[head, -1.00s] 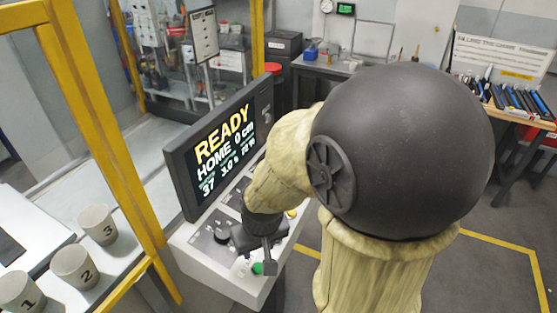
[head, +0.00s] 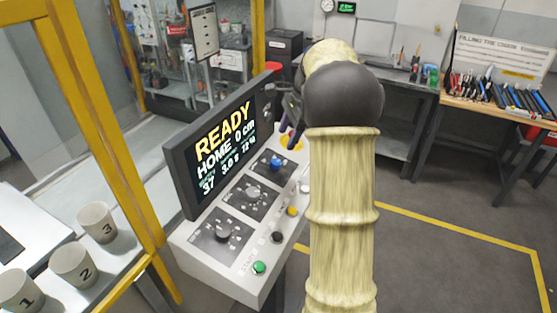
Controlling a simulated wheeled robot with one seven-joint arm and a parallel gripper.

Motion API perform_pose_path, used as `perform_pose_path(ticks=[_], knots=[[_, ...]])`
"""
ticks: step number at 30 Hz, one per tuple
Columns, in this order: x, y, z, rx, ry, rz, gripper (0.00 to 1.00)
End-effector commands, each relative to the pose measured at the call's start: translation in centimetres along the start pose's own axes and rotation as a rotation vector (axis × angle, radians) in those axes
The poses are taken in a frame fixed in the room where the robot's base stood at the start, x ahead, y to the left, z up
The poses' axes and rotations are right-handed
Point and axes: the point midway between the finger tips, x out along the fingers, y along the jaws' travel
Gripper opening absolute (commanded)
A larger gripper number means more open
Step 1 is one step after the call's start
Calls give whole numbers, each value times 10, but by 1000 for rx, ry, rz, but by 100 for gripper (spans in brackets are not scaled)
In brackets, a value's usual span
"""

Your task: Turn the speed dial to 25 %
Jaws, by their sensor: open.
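A grey-white control panel (head: 190,258) stands in front of me with three dials in a row on black plates. The nearest dial (head: 222,232) has a dark knob, the middle dial (head: 253,191) a grey knob, and the farthest dial (head: 277,163) a blue knob. Their labels are too small to read, so I cannot tell which is the speed dial. The screen (head: 220,140) reads READY, HOME, 0 cm, with small figures below.
Green (head: 259,267), black (head: 277,237) and yellow (head: 292,211) buttons line the panel's right edge. A yellow-based control (head: 291,143) sits at the far end. A yellow frame (head: 110,150) and numbered cups (head: 96,222) stand left. The floor at right is clear.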

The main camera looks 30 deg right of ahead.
Motion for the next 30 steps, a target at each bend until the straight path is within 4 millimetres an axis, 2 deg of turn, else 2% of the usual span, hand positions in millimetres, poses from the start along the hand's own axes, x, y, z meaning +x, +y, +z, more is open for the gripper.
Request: perform_pose_path(ticks=[1,6,14,23,30], knots=[[-8,-9,-14,80,-16,-9,53],[-31,-26,-36,273,-70,-14,53],[-38,-28,-41,328,-86,-12,53],[-31,-28,-40,325,-85,-11,53],[1,-29,-37,326,-86,-9,53]])
